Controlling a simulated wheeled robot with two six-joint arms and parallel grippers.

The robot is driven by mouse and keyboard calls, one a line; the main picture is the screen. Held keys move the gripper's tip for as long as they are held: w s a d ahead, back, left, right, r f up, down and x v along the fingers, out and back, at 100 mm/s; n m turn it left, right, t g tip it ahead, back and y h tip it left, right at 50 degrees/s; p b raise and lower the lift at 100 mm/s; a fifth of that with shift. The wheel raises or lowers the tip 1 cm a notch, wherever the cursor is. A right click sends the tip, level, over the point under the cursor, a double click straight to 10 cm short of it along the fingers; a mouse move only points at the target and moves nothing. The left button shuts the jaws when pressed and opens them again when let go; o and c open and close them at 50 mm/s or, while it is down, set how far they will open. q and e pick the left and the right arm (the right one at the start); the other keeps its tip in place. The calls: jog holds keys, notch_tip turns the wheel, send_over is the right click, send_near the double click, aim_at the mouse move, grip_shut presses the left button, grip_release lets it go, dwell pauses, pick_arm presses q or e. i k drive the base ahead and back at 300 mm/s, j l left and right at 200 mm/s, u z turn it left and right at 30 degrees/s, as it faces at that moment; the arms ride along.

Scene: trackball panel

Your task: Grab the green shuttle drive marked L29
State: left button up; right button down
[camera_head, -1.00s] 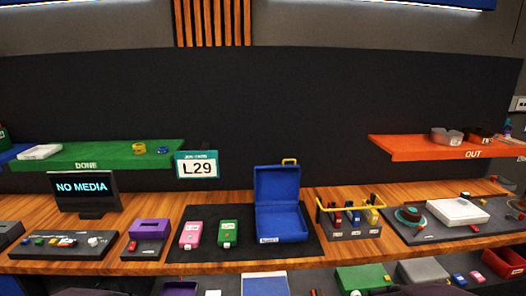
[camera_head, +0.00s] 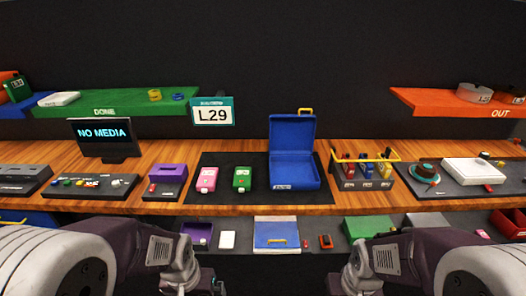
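A green drive (camera_head: 242,179) with a white label lies on the dark mat on the wooden counter, just right of a pink drive (camera_head: 207,179). Its label is too small to read. Another green block (camera_head: 18,90) with a small label stands at the far left on the shelves; I cannot read it either. A sign reading L29 (camera_head: 212,111) hangs above the counter. My two arms come in at the bottom left and bottom right, well short of the counter.
An open blue case (camera_head: 294,172) stands right of the green drive. A rack with a yellow rail (camera_head: 365,172) is further right, and a purple box (camera_head: 167,177) is left of the mat. A lower shelf with trays (camera_head: 277,236) runs under the counter's front edge.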

aim_at(242, 175)
jog(key=i+j, duration=0.1)
jog(key=j, duration=0.3)
jog(key=i+j, duration=0.15)
jog(key=j, duration=0.25)
jog(key=i+j, duration=0.1)
jog(key=j, duration=0.3)
jog(key=i+j, duration=0.15)
jog(key=j, duration=0.2)
jog(key=i+j, duration=0.1)
jog(key=j, duration=0.3)
jog(key=i+j, duration=0.15)
jog(key=j, duration=0.25)
jog(key=z, duration=0.05)
